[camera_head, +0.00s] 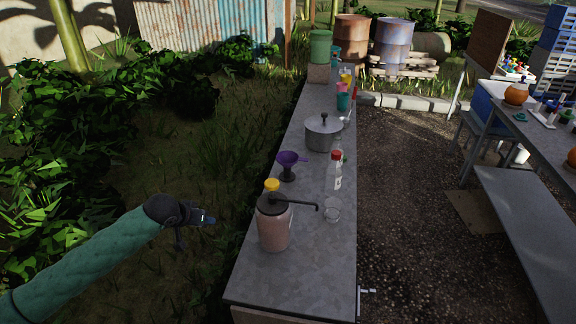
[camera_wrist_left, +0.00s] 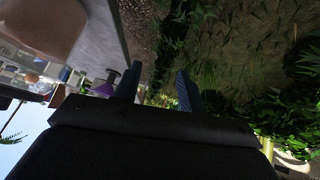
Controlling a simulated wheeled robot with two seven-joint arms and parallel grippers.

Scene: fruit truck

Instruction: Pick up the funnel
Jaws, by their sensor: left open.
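A purple funnel (camera_head: 288,163) stands on the long grey counter (camera_head: 262,279), just behind a yellow-capped container and a pink dispenser jar. It looks to be set in a dark holder or base. A small purple shape, probably the funnel, also shows in the left wrist view (camera_wrist_left: 110,76), just left of the fingers. My left gripper (camera_head: 207,219) is off the counter's left side, over the grass, apart from the funnel and nearer to me. In the left wrist view its two fingers (camera_wrist_left: 157,88) are spread with nothing between them. My right gripper is not in view.
The pink dispenser jar (camera_head: 274,228) with its black spout stands near the front of the counter. A clear glass (camera_head: 332,210), a red-capped bottle (camera_head: 337,170) and a metal pot (camera_head: 322,133) stand beyond it. The counter's front end is clear. Bushes (camera_head: 60,170) fill the left.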

